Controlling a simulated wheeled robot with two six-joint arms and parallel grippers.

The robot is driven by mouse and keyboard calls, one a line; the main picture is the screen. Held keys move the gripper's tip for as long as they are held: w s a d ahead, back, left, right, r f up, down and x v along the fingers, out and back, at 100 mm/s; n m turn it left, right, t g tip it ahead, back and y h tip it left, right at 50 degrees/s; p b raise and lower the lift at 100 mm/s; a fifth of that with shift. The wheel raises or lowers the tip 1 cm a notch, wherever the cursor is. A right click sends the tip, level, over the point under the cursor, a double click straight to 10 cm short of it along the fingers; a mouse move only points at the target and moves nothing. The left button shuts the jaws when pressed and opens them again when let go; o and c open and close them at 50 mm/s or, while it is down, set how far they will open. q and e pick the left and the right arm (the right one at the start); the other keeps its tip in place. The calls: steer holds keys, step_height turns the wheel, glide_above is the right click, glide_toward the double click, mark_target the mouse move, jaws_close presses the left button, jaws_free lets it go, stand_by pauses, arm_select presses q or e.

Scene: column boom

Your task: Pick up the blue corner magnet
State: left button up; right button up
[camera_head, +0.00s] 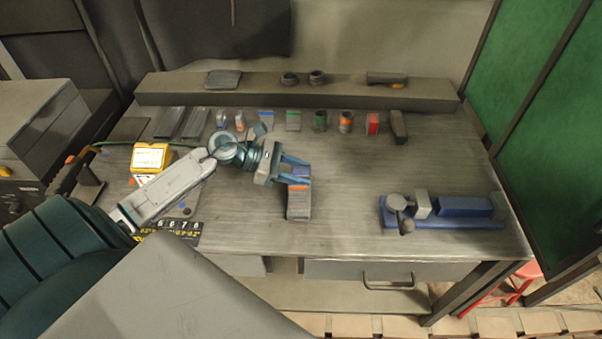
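My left gripper (306,172) reaches in from the left over the middle of the workbench. Its two blue fingers are apart and point right. A grey block (299,208) with an orange band and a bluish-purple top part stands below and between the fingers; I cannot tell whether they touch it. A small block with a blue face (267,117) stands in the row at the back of the bench, behind my gripper. I cannot tell for certain which of these is the blue corner magnet. My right gripper is not in view.
A row of small coloured blocks and cans (346,121) stands before a raised shelf (340,96). A blue vise (460,208) sits at the right. The bench between block and vise is clear.

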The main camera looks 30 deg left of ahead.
arm_select(q)
steer(key=shift+p+x, duration=0.3)
steer(key=shift+x, duration=0.95)
steer(key=shift+c, duration=0.2)
jaws_close()
steer(key=shift+r, duration=0.1)
